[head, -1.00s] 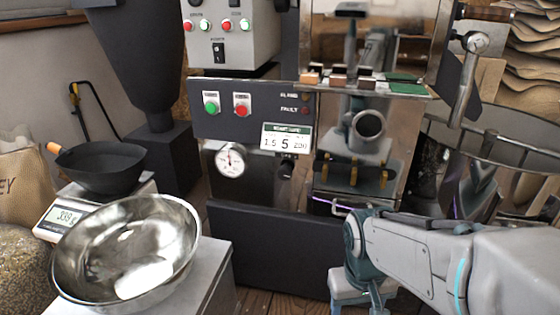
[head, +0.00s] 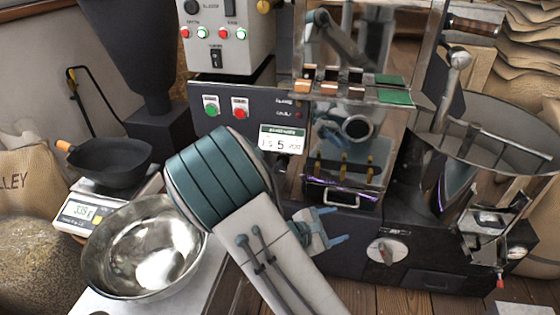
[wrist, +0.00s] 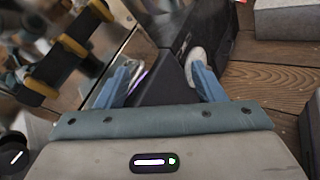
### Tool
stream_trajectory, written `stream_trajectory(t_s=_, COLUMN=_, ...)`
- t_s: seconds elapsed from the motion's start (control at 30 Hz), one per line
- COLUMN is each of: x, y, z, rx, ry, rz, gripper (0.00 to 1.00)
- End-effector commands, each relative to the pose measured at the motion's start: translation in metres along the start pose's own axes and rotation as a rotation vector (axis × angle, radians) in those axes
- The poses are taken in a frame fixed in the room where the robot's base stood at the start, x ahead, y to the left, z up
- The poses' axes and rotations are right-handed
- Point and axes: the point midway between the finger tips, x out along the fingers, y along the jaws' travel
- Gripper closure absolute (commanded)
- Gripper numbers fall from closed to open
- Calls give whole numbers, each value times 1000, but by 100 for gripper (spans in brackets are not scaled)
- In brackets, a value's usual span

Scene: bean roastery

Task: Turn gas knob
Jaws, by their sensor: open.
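In the earlier head view a small dark knob sits under the number display (head: 282,139) on the roaster's front. Now my arm covers much of that area, and I cannot make the knob out clearly in the head view. A dark round part (wrist: 13,155) with a pale mark shows at the lower left of the wrist view; I cannot tell if it is the gas knob. My gripper (head: 335,226) is open and empty, in front of the roaster, pointing right. In the wrist view its fingers (wrist: 162,82) are apart, with a pale round dial (wrist: 196,62) beyond the right one.
A pale round dial (head: 387,251) sits on the low dark panel at right. The cooling tray (head: 485,140) stands above it. A steel bowl (head: 150,250) and a scale (head: 82,210) with a black pan (head: 105,163) stand at left. Wooden floor shows at the lower right.

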Motion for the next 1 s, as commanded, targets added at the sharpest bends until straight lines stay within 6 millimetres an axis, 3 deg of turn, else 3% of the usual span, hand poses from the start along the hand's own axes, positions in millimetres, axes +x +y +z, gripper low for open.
stream_trajectory(t_s=0.1, x=-20, y=38, z=-8, rx=-162, ry=-33, rz=215, gripper=38)
stream_trajectory(t_s=0.3, x=-65, y=91, z=-39, rx=-414, ry=-75, rz=569, gripper=38)
stream_trajectory(t_s=0.57, x=-112, y=120, z=-71, rx=-615, ry=-106, rz=847, gripper=38)
stream_trajectory(t_s=0.77, x=-112, y=128, z=-80, rx=-642, ry=-110, rz=884, gripper=38)
stream_trajectory(t_s=1.0, x=-83, y=159, z=-88, rx=-640, ry=-111, rz=881, gripper=38)
